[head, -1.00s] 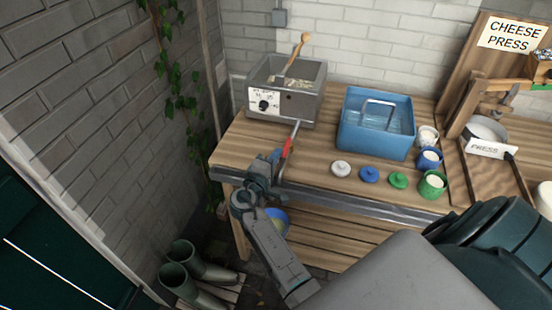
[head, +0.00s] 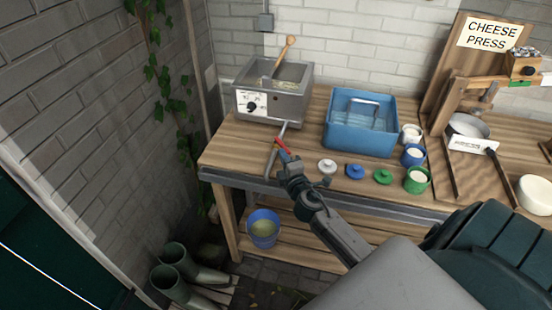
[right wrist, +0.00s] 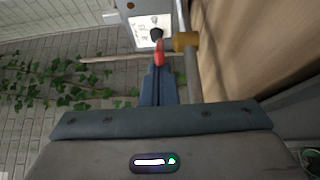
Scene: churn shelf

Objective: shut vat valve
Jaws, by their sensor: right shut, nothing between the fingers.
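The vat (head: 285,103) is a grey metal box with a dial panel, at the back left of the bench. A pipe (head: 271,160) runs from its front toward the bench edge. The valve's red handle (head: 281,145) sits at the pipe and slants down to the right; it also shows in the right wrist view (right wrist: 160,54), beside the brass valve body (right wrist: 185,41). My right gripper (head: 287,157) is shut and empty, its tips at the red handle's end; I cannot tell whether they touch. Its closed fingers fill the middle of the right wrist view (right wrist: 158,84). My left gripper is out of view.
A wooden paddle (head: 284,52) stands in the vat. A blue bucket (head: 263,226) is below the bench edge (head: 330,198). Boots (head: 180,272) stand by the left wall.

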